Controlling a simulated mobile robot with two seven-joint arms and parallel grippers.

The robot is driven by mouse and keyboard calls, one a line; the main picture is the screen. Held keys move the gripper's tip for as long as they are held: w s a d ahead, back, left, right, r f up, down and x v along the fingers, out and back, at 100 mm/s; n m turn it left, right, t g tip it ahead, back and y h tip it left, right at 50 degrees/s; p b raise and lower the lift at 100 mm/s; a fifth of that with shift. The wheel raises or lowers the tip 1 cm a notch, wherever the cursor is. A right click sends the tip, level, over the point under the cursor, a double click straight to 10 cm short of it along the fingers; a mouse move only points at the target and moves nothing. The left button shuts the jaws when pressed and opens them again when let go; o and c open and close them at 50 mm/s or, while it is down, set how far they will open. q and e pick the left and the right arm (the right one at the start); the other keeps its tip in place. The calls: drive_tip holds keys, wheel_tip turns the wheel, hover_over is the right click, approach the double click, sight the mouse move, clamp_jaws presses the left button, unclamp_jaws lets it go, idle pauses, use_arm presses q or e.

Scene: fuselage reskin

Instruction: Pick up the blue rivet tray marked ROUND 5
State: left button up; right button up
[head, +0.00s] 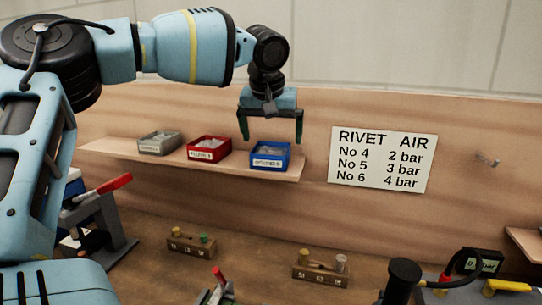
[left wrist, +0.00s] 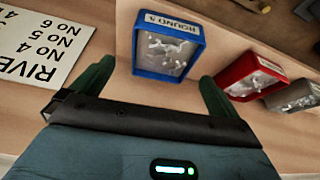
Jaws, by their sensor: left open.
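The blue rivet tray (head: 270,157) sits at the right end of a wooden shelf on the back panel, with small light rivets inside and a white label on its front. My left gripper (head: 271,137) is open and empty, fingers pointing down just above the blue tray. In the left wrist view the fingers (left wrist: 155,80) stand apart, one toward each side of the tray, with no visible contact. My right gripper is not in view.
A red tray (head: 209,149) stands left of the blue one, and a grey tray (head: 158,143) further left on the shelf (head: 188,166). A RIVET AIR sign (head: 381,159) hangs to the right. Wooden blocks with fittings (head: 320,275) stand on the bench below.

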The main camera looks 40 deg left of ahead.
sight(271, 148)
use_arm(q)
drive_tip(key=shift+f, duration=0.25)
drive_tip(key=p+x, duration=0.1)
drive_tip(key=x, duration=0.3)
drive_tip(key=shift+s+a+f, duration=0.1)
drive_tip(key=shift+s+f, duration=0.05)
drive_tip(key=shift+f, duration=0.25)
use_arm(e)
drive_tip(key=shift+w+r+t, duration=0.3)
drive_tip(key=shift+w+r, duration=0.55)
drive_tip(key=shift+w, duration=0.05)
use_arm(q)
drive_tip(key=shift+c, duration=0.3)
drive_tip(key=shift+c, duration=1.1)
drive_tip(key=c, duration=0.8)
drive_tip(key=shift+c, duration=0.2)
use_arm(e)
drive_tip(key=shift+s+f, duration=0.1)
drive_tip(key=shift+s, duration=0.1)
use_arm(q)
drive_tip(key=shift+r, duration=0.15)
